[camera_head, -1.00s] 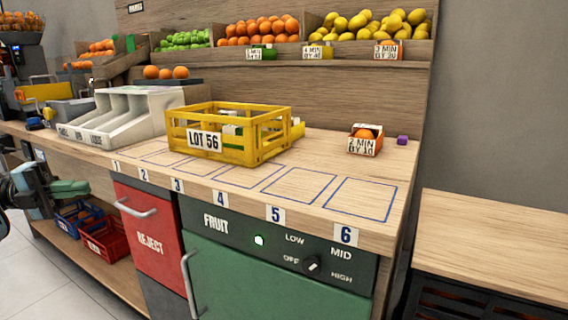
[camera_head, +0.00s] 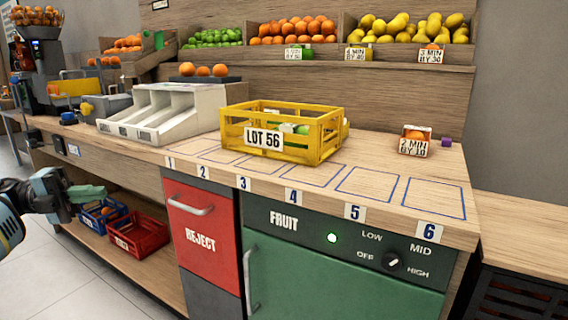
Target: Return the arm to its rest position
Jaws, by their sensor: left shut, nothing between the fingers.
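My left gripper (camera_head: 88,192) shows at the left edge of the head view, with its green-grey fingers pointing right. It is shut and empty. It hangs in front of the counter, below the worktop's height, and overlaps the lower shelf in the picture. Only the forearm end and wrist of my left arm (camera_head: 14,212) are in view. My right gripper is not in view.
A yellow LOT 56 crate (camera_head: 322,140) stands on the wooden counter (camera_head: 300,180). A white divided chute (camera_head: 190,105) is left of it. Blue (camera_head: 90,222) and red (camera_head: 150,238) crates sit on the lower shelf. Floor at left is clear.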

